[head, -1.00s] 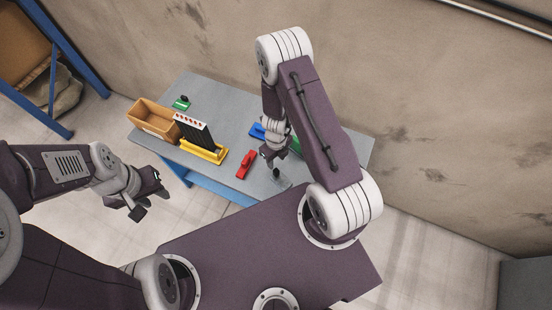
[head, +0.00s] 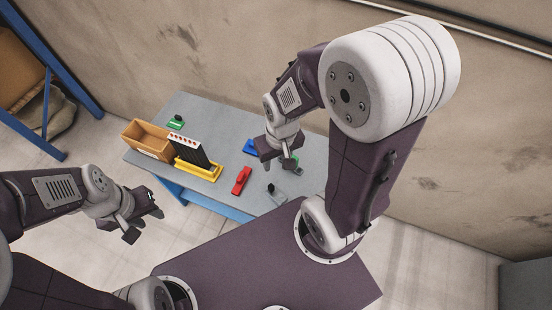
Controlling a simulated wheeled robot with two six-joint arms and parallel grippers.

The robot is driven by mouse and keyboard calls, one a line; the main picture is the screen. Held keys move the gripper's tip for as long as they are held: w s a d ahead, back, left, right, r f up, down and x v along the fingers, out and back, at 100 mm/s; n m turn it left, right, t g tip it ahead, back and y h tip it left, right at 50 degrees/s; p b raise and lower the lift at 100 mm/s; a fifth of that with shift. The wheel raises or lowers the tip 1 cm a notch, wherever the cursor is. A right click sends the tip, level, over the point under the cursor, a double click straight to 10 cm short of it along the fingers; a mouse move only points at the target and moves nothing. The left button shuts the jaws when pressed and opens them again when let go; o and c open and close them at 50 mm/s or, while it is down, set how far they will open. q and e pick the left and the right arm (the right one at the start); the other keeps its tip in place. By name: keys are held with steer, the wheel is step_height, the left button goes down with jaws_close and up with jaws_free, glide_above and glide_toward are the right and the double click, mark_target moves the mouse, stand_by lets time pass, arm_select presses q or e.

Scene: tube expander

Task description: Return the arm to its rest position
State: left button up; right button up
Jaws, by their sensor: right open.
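My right arm is folded up, with its elbow high at the right of the head view. My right gripper (head: 279,161) is open and hangs above the grey table (head: 225,125), pointing down, with nothing visible in it. A green piece behind it is partly hidden. My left gripper (head: 141,219) is off the table's front left edge, over the floor. Its fingers look apart and nothing shows between them.
On the table are an orange-brown bin (head: 148,143), a yellow stand (head: 197,171) with a dark rack, a red tool (head: 241,181), a blue tool (head: 250,147), a grey tool (head: 276,193) and a green item (head: 176,123). A wall stands behind.

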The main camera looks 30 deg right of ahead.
step_height(320, 180, down, 13)
steer(key=b, duration=1.3)
steer(key=shift+w, duration=0.25)
steer(key=shift+f, duration=0.1)
